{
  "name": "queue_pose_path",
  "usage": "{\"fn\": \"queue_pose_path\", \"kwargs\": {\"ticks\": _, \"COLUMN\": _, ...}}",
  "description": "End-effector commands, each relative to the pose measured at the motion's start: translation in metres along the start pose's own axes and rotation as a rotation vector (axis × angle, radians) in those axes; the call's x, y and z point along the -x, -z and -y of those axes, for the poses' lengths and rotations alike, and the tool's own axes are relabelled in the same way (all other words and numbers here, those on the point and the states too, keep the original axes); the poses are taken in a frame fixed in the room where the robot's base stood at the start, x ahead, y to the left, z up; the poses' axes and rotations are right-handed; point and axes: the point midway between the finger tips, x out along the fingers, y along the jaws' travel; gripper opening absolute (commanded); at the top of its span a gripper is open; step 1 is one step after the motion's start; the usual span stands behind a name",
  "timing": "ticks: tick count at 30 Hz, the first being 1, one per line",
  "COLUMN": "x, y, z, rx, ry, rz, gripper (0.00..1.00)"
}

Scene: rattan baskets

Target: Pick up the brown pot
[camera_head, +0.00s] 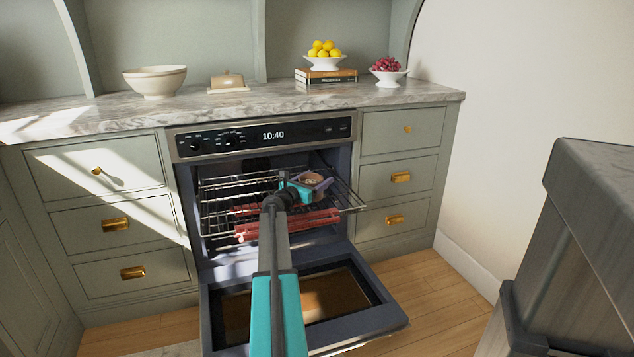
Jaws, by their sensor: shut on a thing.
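A brown pot (314,181) shows only in part at the end of my arm, over the pulled-out wire rack (345,196) of the open oven. My gripper (307,184) is shut on the pot. The gripper's body and wrist hide much of the pot and the fingertips. I cannot tell whether the pot touches the rack or is held just above it.
The oven door (384,318) is folded down below my arm. Drawers with gold handles flank the oven. The marble counter (285,97) above holds bowls, fruit and a butter dish (228,82). A dark block-like cabinet (585,245) stands at the right.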

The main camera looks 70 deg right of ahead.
Motion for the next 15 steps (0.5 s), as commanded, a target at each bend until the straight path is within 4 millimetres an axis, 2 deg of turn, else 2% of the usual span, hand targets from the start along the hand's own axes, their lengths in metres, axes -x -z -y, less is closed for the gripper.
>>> {"fn": "queue_pose_path", "kwargs": {"ticks": 8, "x": 0.0, "y": -0.045, "z": -0.001, "rx": -0.001, "ry": 0.0, "rz": 0.004, "gripper": 0.27}}
{"fn": "queue_pose_path", "kwargs": {"ticks": 15, "x": 0.0, "y": -0.094, "z": -0.001, "rx": -0.001, "ry": -0.001, "rz": 0.003, "gripper": 0.27}}
